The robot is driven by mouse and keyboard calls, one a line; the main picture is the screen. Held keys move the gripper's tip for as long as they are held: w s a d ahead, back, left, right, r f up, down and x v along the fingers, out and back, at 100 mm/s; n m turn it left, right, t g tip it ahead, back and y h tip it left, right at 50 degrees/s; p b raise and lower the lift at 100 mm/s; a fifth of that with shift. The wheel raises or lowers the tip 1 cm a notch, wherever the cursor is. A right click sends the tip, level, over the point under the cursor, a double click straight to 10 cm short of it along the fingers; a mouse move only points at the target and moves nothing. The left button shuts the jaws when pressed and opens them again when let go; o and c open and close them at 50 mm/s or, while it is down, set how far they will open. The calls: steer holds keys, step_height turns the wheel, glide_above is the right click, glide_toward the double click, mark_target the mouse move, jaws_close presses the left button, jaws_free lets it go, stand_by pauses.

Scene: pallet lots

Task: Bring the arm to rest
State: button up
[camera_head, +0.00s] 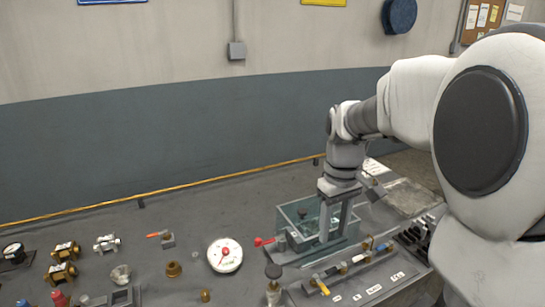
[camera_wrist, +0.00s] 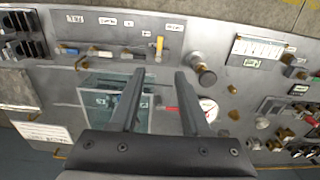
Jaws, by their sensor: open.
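My gripper (camera_head: 336,222) points down over the workbench (camera_head: 205,195) from the right. In the wrist view my gripper (camera_wrist: 159,74) shows two dark fingers spread apart with nothing between them. The clear, glass-walled tank (camera_head: 299,226) stands below and behind the fingers. It also shows in the wrist view (camera_wrist: 103,111), partly hidden by a finger. A red-handled valve (camera_head: 264,241) sits at its left side. I cannot tell whether the fingers touch the tank.
A white dial gauge (camera_head: 225,255) lies left of the tank. A panel with small coloured parts (camera_head: 350,266) is in front, beside a dark-topped knob (camera_head: 273,272). Brass fittings (camera_head: 62,272) stand at far left. A yellow rail (camera_head: 190,184) runs along the back edge.

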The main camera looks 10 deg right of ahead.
steer(key=s+a+r+m+t, duration=0.1)
steer(key=s+a+r+t, duration=0.1)
steer(key=s, duration=0.6)
steer(key=s+a+r+m+t, duration=0.2)
steer(key=s+a+r+t, duration=0.1)
steer(key=s, duration=0.6)
steer(key=shift+r+m+p, duration=0.3)
steer(key=shift+r+p, duration=0.05)
steer(key=shift+p, duration=0.1)
steer(key=shift+s, duration=0.1)
